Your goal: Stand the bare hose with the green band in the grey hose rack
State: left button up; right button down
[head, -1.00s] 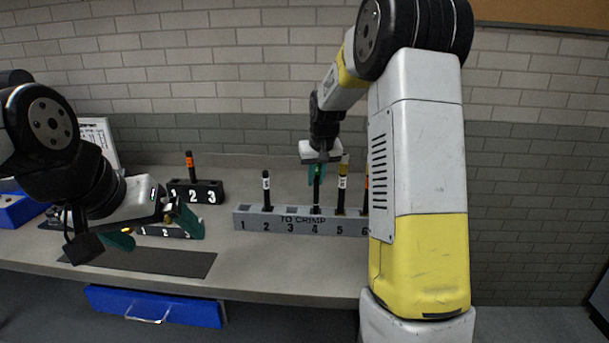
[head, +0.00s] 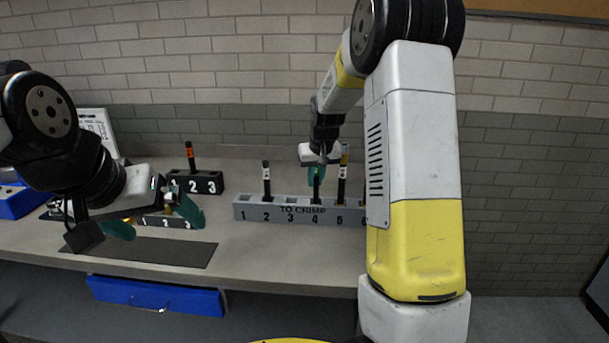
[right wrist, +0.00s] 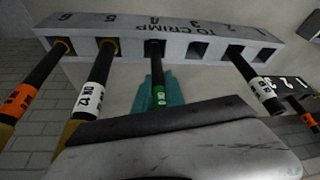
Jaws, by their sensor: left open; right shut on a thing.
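The grey hose rack (head: 278,211), marked TO CRIMP, stands on the bench with numbered slots. The bare hose with the green band (right wrist: 157,72) stands upright at slot 4, its lower end in the slot. It also shows as a dark stem in the head view (head: 316,189). My right gripper (head: 317,173) is shut on this hose above the rack; its teal fingers (right wrist: 158,98) are around the hose near the green band in the right wrist view. How deep the hose sits is hidden. My left gripper (head: 153,220) is open and empty, left of the rack above the bench.
White-banded hoses stand in slot 2 (head: 266,181) and slot 5 (head: 342,186). An orange-banded hose (right wrist: 25,92) stands in slot 6. Slots 1 and 3 look empty. A black 1-2-3 rack (head: 196,182) with another orange-banded hose stands left. A dark mat (head: 150,254) lies in front.

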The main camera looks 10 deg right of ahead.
jog(key=shift+f, duration=0.85)
jog(key=c, duration=1.3)
grip_release()
